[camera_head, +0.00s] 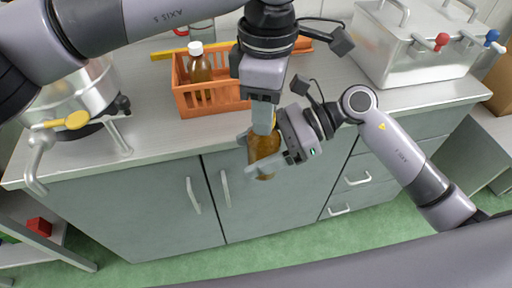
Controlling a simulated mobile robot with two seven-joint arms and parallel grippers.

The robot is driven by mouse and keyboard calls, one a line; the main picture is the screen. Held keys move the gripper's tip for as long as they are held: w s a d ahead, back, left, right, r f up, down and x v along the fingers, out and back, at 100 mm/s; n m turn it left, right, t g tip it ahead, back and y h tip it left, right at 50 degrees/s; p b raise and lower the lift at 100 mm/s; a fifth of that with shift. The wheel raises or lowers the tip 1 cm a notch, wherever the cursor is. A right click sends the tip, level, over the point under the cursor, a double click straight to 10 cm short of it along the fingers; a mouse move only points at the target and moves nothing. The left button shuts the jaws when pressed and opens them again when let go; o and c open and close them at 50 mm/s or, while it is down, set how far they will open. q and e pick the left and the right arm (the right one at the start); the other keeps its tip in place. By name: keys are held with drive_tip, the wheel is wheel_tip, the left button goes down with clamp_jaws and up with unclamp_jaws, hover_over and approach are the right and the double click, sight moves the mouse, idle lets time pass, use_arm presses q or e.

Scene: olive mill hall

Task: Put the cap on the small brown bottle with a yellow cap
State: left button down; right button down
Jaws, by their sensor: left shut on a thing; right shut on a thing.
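The small brown bottle (263,150) is held roughly upright in front of the bench. My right gripper (250,153) comes in from the right and is shut on its body. My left gripper (263,129) points down directly over the bottle's top, with its fingers shut on the cap. Only a sliver of yellow shows beside the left fingers; the rest of the cap and the bottle neck are hidden. I cannot tell whether the cap touches the neck or how it is seated.
An orange crate (212,111) on the bench holds a brown bottle with a white cap (199,66). A steel pot with a tap (73,98) stands left, and a steel tank with red and blue taps (395,50) stands right. The bench front (130,205) is below and behind the grippers.

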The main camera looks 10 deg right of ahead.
use_arm(q)
drive_tip(key=m, duration=0.8)
drive_tip(key=c, duration=0.8)
unclamp_jaws()
drive_tip(key=shift+r, duration=2.3)
